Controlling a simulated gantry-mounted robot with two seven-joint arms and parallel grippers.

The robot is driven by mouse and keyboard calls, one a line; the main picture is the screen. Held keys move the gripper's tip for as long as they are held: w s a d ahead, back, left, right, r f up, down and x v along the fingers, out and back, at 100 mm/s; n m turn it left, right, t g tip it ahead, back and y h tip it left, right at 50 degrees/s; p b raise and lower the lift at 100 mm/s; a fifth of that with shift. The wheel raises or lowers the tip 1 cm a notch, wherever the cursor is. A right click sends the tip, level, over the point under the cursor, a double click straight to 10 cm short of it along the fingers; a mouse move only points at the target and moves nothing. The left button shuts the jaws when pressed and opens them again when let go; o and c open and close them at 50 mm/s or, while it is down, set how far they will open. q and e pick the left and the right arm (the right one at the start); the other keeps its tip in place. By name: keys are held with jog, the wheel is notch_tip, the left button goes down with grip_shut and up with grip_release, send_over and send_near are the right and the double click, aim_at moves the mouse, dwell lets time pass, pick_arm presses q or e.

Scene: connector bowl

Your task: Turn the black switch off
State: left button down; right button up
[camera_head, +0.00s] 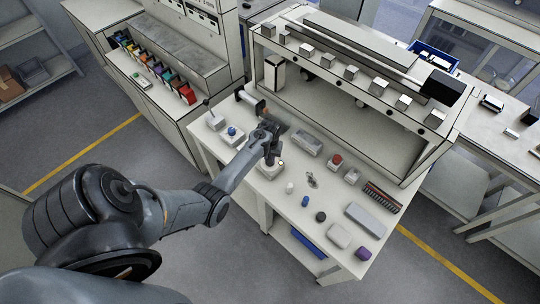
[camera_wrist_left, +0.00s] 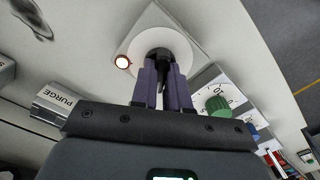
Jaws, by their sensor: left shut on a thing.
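In the left wrist view the black switch (camera_wrist_left: 160,54) stands on a white round plate (camera_wrist_left: 140,45) fixed to a pale square base (camera_wrist_left: 188,22). My left gripper (camera_wrist_left: 162,62) has its two purple fingers closed on the switch, and they hide part of it. A small indicator light (camera_wrist_left: 123,62) beside the round plate glows white. In the head view my left gripper (camera_head: 271,160) is low over the same base (camera_head: 268,173) on the bench, and the switch is hidden there. My right gripper is in neither view.
A green knob (camera_wrist_left: 217,105) with a dial is close to the gripper in the wrist view. A box marked PURGE (camera_wrist_left: 55,100) lies on the other side. In the head view, a red button (camera_head: 335,160), a blue knob (camera_head: 232,131) and several small parts stand on the bench.

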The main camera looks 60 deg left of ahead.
pick_arm(q)
jog(key=m+p, duration=0.2)
jog(key=m, duration=0.1)
jog(key=shift+r, duration=0.1)
jog(key=shift+m+p, duration=0.55)
jog(key=shift+m, duration=0.85)
jog(key=c, duration=1.1)
grip_release()
jog(key=shift+r, duration=0.35)
notch_tip(320, 180, up, 10)
jog(key=shift+f+p, duration=0.1)
jog(key=shift+p, duration=0.75)
